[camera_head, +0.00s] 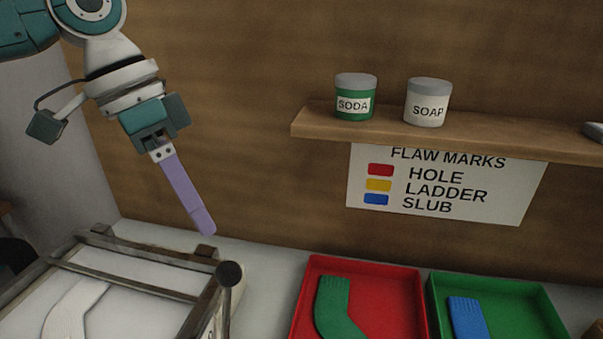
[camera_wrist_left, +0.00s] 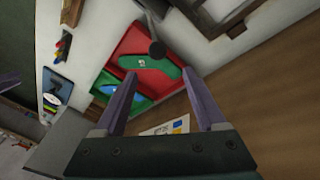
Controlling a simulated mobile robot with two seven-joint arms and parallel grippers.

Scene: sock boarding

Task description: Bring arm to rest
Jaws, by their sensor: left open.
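My left gripper (camera_head: 207,228) hangs in the air in front of the wooden wall, its purple fingers pointing down and to the right. It is above the bench and touches nothing. In the left wrist view the two fingers of my left gripper (camera_wrist_left: 160,80) stand apart with nothing between them.
A metal frame (camera_head: 130,286) with a white sock-shaped piece (camera_head: 75,308) and a black-knobbed lever (camera_head: 230,273) stands below my left gripper. A red tray (camera_head: 390,272) holds a green sock (camera_head: 335,305); a green tray (camera_head: 510,290) holds a blue sock (camera_head: 467,318). A shelf (camera_head: 470,134) carries two jars.

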